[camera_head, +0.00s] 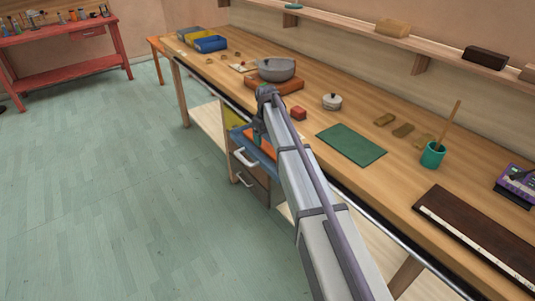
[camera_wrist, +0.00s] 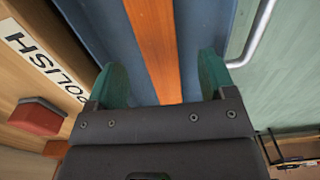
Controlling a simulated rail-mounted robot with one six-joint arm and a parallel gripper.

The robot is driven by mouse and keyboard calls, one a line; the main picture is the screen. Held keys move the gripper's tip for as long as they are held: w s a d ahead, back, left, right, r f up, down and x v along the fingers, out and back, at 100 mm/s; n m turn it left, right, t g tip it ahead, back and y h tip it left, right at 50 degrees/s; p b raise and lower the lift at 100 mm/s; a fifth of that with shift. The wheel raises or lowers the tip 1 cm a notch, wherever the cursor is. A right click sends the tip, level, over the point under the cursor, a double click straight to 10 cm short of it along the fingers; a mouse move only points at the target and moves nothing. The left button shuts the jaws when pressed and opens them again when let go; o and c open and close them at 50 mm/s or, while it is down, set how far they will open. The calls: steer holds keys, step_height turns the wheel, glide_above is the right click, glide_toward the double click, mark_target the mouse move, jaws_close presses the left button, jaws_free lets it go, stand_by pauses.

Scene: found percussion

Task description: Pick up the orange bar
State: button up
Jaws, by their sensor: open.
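The long flat orange bar (camera_wrist: 152,38) lies in an open blue drawer (camera_wrist: 95,30) in the wrist view. My gripper (camera_wrist: 163,76) is open, with its two green fingers on either side of the bar and a gap on both sides. I cannot tell how far the fingertips are above the drawer floor. In the head view my gripper (camera_head: 258,134) is at the drawer below the table's front edge, and my arm hides part of the drawer and bar.
The drawer's handle (camera_head: 245,157) faces the floor side. A white POLISH label (camera_wrist: 42,66) is near the drawer.

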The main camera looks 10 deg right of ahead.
mark_target(267, 147)
step_height(267, 147, down, 5)
steer(key=b, duration=0.3)
steer(key=shift+d+b, duration=0.15)
steer(key=shift+b, duration=0.25)
steer(key=shift+r, duration=0.3)
steer(key=c, duration=1.1)
step_height(267, 147, up, 10)
steer(key=p, duration=1)
